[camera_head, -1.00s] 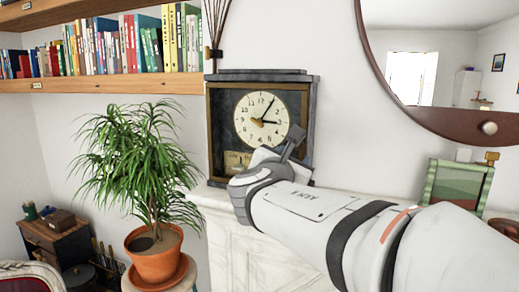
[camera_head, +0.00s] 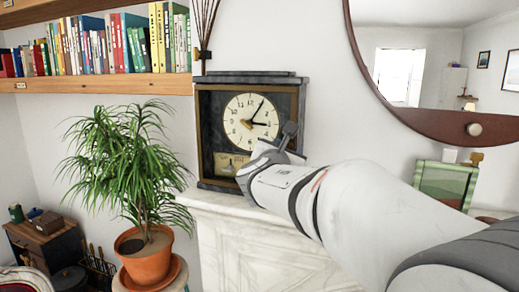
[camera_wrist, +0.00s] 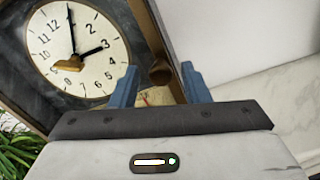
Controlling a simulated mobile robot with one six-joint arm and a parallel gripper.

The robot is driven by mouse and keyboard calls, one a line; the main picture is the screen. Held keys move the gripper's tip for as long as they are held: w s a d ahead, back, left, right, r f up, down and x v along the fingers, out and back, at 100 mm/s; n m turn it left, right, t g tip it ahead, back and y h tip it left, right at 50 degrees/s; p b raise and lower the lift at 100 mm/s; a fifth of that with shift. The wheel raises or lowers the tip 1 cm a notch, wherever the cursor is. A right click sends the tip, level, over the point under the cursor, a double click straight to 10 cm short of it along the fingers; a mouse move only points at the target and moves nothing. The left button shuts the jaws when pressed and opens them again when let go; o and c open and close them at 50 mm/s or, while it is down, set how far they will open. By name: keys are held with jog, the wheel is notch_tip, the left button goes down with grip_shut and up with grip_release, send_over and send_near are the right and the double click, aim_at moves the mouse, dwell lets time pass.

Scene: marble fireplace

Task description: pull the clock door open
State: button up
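The clock (camera_head: 222,120) is a dark box on the marble mantel with a cream dial (camera_head: 251,121) and a brass-framed front door that looks shut. My gripper (camera_head: 287,140) is at the door's lower right side in the head view, partly covering the clock.
The white marble mantel (camera_head: 222,203) lies below the clock. A potted plant (camera_head: 147,262) stands at left, and a bookshelf (camera_head: 100,83) hangs above it. A round mirror (camera_head: 432,118) and a green picture frame (camera_head: 421,178) are to the right.

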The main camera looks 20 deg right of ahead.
grip_shut()
